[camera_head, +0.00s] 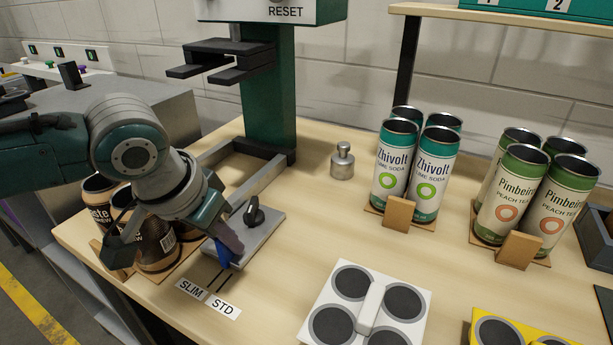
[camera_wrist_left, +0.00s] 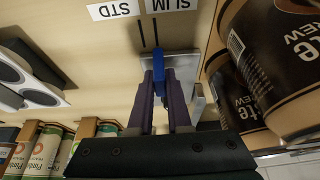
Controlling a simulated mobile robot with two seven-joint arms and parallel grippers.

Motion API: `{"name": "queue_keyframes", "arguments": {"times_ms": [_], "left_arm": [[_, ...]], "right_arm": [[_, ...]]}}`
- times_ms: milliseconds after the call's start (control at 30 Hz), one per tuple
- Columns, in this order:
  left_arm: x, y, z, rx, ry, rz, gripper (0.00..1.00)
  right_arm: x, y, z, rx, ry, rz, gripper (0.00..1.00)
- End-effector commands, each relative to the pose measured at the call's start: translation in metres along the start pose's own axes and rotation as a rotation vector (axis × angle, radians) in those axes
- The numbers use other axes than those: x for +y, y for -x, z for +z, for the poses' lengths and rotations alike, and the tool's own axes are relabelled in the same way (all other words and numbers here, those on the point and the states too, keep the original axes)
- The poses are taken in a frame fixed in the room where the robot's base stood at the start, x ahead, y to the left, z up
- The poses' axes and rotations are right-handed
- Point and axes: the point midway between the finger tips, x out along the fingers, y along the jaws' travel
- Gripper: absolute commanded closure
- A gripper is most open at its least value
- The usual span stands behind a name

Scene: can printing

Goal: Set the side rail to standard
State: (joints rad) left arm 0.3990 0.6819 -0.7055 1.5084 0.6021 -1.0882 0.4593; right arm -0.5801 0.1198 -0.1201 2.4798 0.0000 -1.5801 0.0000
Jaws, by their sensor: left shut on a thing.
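The side rail is a grey metal plate (camera_head: 262,234) with a black knob (camera_head: 254,212) and a blue tab (camera_head: 224,254), on the wooden table. Two white labels, SLIM (camera_head: 191,289) and STD (camera_head: 223,306), lie in front of it, each with a short black line. My left gripper (camera_head: 229,243) is shut on the blue tab, which shows between its purple fingers in the left wrist view (camera_wrist_left: 158,66). There the tab lines up closely with the SLIM line, beside the STD line (camera_wrist_left: 141,34). My right gripper is not in view.
Brown coffee cans (camera_head: 157,246) stand close beside my left gripper. A green press (camera_head: 268,95) stands behind the plate. A white holder (camera_head: 412,318) with dark round pads is at front right. Lime soda cans (camera_head: 431,173) and peach tea cans (camera_head: 509,194) stand further right.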

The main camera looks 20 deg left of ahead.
Motion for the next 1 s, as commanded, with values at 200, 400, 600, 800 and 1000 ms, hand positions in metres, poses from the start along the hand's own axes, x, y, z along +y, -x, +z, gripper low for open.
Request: {"name": "queue_keyframes", "arguments": {"times_ms": [200, 400, 600, 800, 1000], "left_arm": [[0.000, 0.000, 0.000, 0.000, -0.001, 0.000, 1.00], [0.000, 0.000, 0.000, 0.000, -0.001, 0.000, 1.00], [0.017, 0.004, -0.002, -0.002, 0.001, 0.004, 1.00], [0.021, 0.000, 0.000, -0.001, 0.001, 0.003, 1.00], [0.022, 0.000, -0.001, 0.001, 0.000, 0.005, 0.72]], "right_arm": [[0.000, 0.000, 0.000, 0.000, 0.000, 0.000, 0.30], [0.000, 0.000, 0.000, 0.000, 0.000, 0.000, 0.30], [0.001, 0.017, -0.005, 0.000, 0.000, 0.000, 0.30], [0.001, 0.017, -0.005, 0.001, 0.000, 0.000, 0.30], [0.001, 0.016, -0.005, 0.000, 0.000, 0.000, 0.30]]}}
